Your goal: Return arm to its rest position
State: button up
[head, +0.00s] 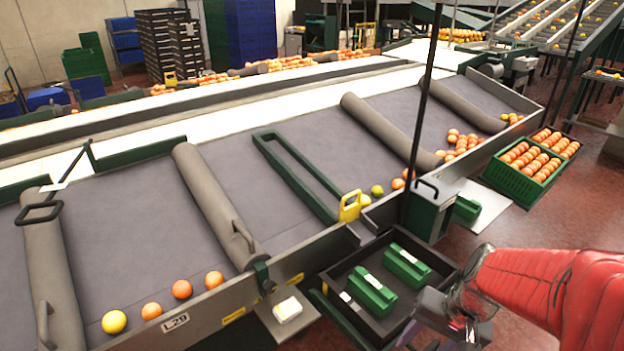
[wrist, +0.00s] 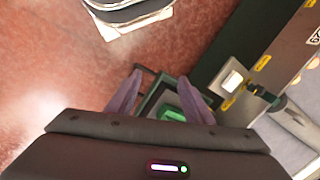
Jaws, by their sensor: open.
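My red-sleeved arm comes in from the lower right in the head view. My gripper, dark and partly cut off by the bottom edge there, hangs near the right side of a black tray (head: 330,285). In the wrist view my gripper (wrist: 162,82) has its two purple-grey fingers apart, with nothing held. A green box (wrist: 172,113) shows between and below the fingers. In the head view two green boxes lie in the tray, one nearer the back (head: 407,264) and one nearer the front (head: 372,292).
A sloped conveyor bench (head: 130,225) holds several oranges (head: 181,289) and a yellow fruit (head: 114,322) along its low edge. A green crate (head: 513,183) of oranges stands at the right. Red floor (head: 560,225) lies open before it. A thin dark post rises mid-view.

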jog(key=s+a+r+n+t+h, duration=0.1)
jog(key=s+a+r+n+t, duration=0.1)
jog(key=r, duration=0.5)
jog(key=s+a+r+n+t+h, duration=0.1)
jog(key=s+a+r+n+t, duration=0.1)
jog(key=r, duration=0.6)
jog(key=shift+a+r+n, duration=0.15)
jog(key=shift+a+n, duration=0.65)
jog(key=shift+a, duration=0.2)
